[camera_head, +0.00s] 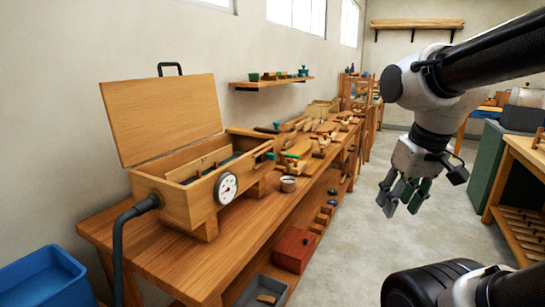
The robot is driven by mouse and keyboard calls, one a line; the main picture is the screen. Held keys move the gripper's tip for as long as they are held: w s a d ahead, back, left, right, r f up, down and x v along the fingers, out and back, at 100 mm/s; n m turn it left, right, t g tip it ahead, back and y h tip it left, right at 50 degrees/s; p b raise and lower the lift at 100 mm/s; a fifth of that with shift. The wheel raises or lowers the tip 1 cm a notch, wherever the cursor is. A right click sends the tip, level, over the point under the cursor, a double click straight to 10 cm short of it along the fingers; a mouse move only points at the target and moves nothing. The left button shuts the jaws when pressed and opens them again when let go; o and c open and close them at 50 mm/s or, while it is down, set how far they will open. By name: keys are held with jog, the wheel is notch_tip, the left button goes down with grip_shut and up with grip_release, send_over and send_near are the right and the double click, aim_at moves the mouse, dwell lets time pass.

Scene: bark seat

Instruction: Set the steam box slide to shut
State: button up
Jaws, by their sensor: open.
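The wooden steam box (178,205) stands on the left end of the long workbench. Its hinged lid (166,115) is raised and leans back toward the wall. A round white gauge (226,188) sits on its front end. A dark hose (121,225) joins its near end. I cannot make out the slide or its setting at this size. My gripper (400,200) is open and empty, hanging fingers down over the floor, well to the right of the box and apart from the bench.
The workbench (245,238) carries a metal cup (288,184) and several wooden pieces and tools farther back. A red box (294,248) and a grey tray (262,292) sit below. A blue bin (42,280) stands at the lower left. The floor (350,235) right of the bench is clear.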

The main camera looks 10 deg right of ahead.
notch_tip(320, 180, down, 4)
jog(key=w+m+g+y, duration=0.1)
jog(key=w+m+g, duration=0.1)
jog(key=w, duration=0.1)
jog(key=m+t+y, duration=1.1)
jog(key=m+y, duration=0.2)
jog(key=m, duration=1.1)
send_near(275, 154)
jog(key=x, duration=1)
grip_shut()
